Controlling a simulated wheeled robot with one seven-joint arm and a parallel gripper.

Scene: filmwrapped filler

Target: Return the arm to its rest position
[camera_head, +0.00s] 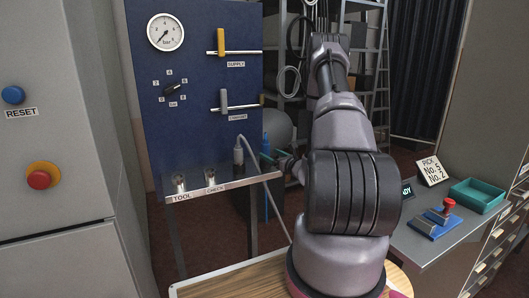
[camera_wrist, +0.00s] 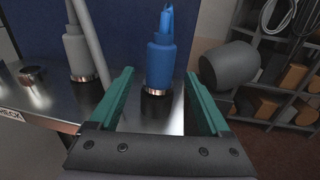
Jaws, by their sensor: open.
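My gripper (camera_wrist: 158,76) shows in the wrist view with two green fingers spread apart. It is open, with nothing clamped between the fingers. A blue fitting (camera_wrist: 160,62) with a copper-coloured lower ring stands upright just beyond the fingertips, on a dark base on the metal shelf (camera_wrist: 115,108). I cannot tell whether a finger touches it. In the head view my arm (camera_head: 345,190) reaches forward from the centre toward the shelf (camera_head: 225,182). The gripper end is small and partly hidden there, near the shelf's right end. The blue fitting (camera_head: 266,143) also shows there.
A grey fitting (camera_wrist: 78,52) with a hose stands left of the blue one. A blue panel (camera_head: 200,90) with a gauge and levers rises behind the shelf. A storage rack and grey cylinder (camera_wrist: 228,66) stand right. A bench holds a teal tray (camera_head: 478,195) and red-handled stamp.

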